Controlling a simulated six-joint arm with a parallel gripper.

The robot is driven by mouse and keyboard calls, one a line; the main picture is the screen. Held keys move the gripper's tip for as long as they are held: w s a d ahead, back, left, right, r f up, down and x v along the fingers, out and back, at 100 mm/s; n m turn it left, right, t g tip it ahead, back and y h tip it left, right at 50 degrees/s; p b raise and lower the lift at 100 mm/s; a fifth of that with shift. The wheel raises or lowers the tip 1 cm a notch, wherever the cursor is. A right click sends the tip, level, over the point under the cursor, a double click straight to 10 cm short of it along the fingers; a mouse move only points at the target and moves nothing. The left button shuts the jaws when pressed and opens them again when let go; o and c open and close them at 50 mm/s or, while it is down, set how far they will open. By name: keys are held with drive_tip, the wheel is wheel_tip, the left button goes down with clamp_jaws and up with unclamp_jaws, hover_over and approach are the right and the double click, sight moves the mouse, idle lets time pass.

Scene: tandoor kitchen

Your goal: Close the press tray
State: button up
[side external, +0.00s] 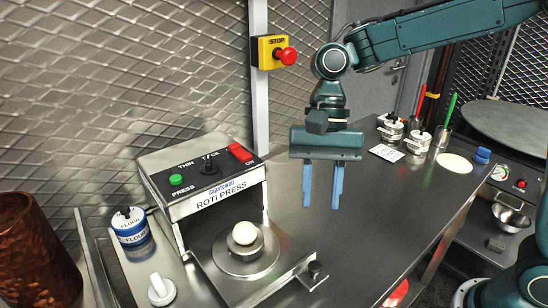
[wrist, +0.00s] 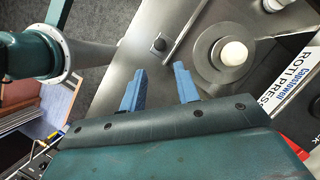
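The roti press (side external: 205,185) stands on the steel counter with its tray (side external: 270,285) slid out at the front. A round plate on the tray bears a white dough ball (side external: 245,233). My gripper (side external: 322,205) hangs above the counter, right of the press, fingers pointing down. Its two blue fingers are apart with nothing between them. In the wrist view the fingers (wrist: 158,85) point toward the tray, clear of the knob.
A flour tin (side external: 130,228) and a white-handled tool (side external: 160,288) stand left of the press. A red stop button (side external: 285,56) is on the post behind. Small pots (side external: 390,128), a flat dough disc (side external: 455,163) and a blue item (side external: 482,156) lie at the right. The counter's middle is clear.

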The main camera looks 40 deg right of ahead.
sight(315, 264)
drive_tip(key=x, duration=1.2)
drive_tip(key=shift+d, duration=0.1)
drive_tip(key=shift+r, duration=0.1)
drive_tip(key=shift+w, duration=0.1)
clamp_jaws()
